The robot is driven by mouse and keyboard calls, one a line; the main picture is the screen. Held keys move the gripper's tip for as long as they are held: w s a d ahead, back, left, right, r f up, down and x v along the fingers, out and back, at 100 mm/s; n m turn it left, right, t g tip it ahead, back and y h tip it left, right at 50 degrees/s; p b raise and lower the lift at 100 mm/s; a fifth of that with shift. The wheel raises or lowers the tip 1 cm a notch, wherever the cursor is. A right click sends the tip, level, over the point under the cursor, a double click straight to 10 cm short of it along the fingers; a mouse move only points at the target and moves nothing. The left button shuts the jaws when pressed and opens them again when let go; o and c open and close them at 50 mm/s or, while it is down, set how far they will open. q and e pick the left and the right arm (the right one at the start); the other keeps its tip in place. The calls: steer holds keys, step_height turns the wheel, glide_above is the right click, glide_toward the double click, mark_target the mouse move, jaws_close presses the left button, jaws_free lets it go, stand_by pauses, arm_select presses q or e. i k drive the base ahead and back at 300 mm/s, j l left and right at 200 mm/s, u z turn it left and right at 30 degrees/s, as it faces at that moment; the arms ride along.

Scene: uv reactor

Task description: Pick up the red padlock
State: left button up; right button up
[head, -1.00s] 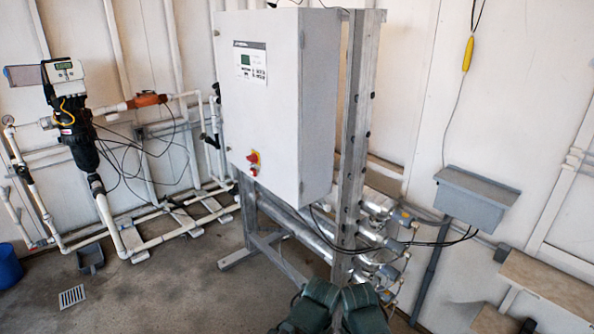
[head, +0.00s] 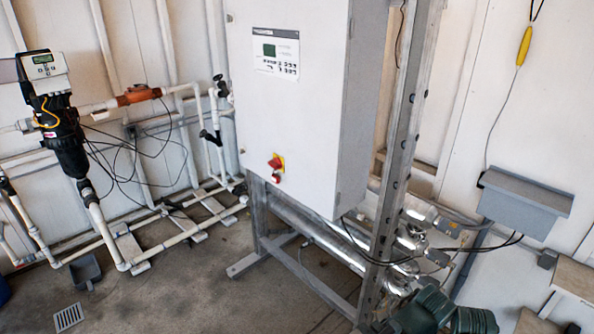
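A red rotary switch on a yellow plate (head: 276,162) sits low on the front of the white cabinet (head: 310,110). A small red piece (head: 277,178) shows just below the switch. It is too small to tell whether it is the red padlock, and I see no other clear padlock. Neither of my grippers is in view.
A metal frame (head: 405,130) with steel tubes carries the cabinet. Dark green rounded objects (head: 425,309) stand at the bottom right. White pipes and a black valve unit (head: 62,130) line the left wall. The floor left of the frame is mostly clear.

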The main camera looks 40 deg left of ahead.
mark_target(276, 179)
steer(key=j+z, duration=0.2)
steer(key=j, duration=1.7)
